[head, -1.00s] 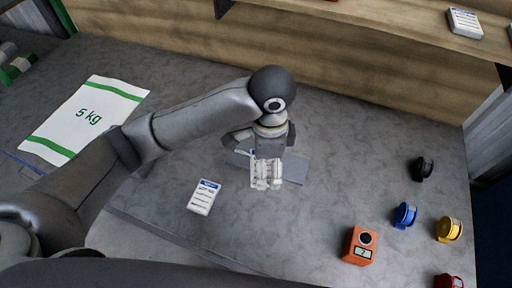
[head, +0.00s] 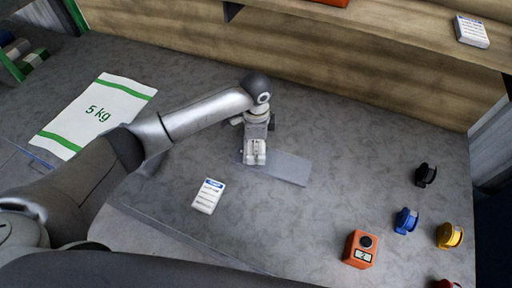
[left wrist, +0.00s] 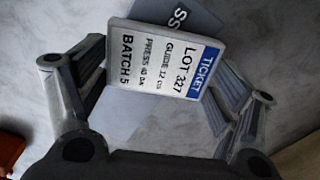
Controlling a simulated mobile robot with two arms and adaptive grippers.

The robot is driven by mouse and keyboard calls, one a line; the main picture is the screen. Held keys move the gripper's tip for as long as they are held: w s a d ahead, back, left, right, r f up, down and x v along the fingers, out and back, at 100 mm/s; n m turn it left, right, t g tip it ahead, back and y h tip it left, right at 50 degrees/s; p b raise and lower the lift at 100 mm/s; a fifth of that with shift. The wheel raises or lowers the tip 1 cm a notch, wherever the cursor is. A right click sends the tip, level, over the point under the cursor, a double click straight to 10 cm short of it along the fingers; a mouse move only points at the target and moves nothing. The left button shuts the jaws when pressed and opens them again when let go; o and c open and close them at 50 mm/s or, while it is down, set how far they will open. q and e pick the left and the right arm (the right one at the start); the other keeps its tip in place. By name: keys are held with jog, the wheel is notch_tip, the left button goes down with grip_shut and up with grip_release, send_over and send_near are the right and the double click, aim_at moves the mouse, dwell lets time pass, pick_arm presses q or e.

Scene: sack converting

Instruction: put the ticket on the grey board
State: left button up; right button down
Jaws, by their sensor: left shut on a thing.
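The grey board (head: 290,168) lies flat on the grey worktop, right of my left gripper (head: 255,158) in the head view. The gripper is over or beside its left end. It is shut on a white ticket with a blue band (left wrist: 165,75), reading LOT 327, in the left wrist view. In the head view the gripper mostly hides this ticket. A dark grey surface with pale letters (left wrist: 178,14) shows behind the ticket; I cannot tell whether the ticket touches it. A second blue-headed ticket (head: 208,196) lies on the worktop. My right gripper is not in view.
A white 5 kg sack (head: 95,113) lies at the left. A wooden shelf with a card stack (head: 471,31) runs behind. The centre right is clear.

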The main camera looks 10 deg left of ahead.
aim_at(256, 148)
pick_arm(q)
jog(key=shift+f, duration=1.1)
jog(key=o, duration=0.9)
jog(key=shift+f, duration=0.1)
notch_tip(256, 148, up, 12)
jog(key=shift+r+b, duration=0.15)
jog(key=shift+b, duration=0.3)
